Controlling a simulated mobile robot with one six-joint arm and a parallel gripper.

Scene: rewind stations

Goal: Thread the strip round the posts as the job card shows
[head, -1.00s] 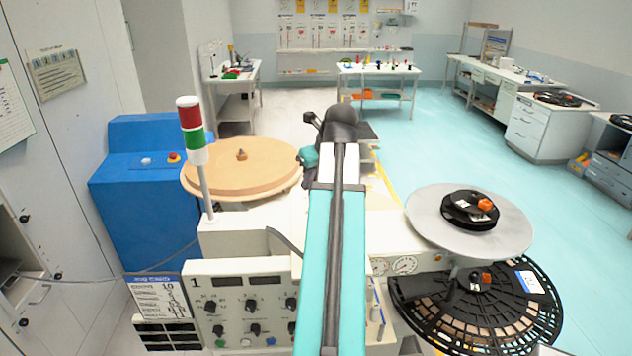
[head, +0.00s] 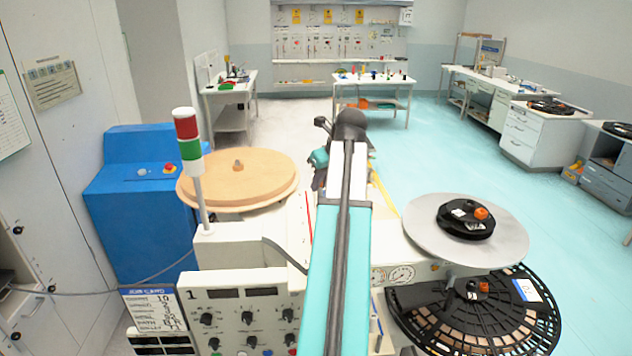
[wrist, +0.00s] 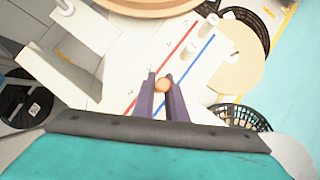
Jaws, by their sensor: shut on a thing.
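My gripper (wrist: 161,92) is in the wrist view with its two dark fingers shut on a small round orange piece (wrist: 162,85). It is over the white machine deck (wrist: 130,65), which bears a red line and a blue line. A pale upright post (wrist: 212,20) stands beyond the fingers at the upper right. I cannot make out the strip itself, or whether the orange piece belongs to it. In the head view my own arm hides the gripper and much of the deck. A written card (head: 155,308) with a blue header hangs left of the control panel; its drawing is unreadable.
A wooden disc (head: 237,178) lies at the left of the machine, by a red, green and white signal tower (head: 190,140). A grey round plate (head: 420,235) carrying a black reel (head: 465,222) is at the right, above a black slotted basket (head: 520,325).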

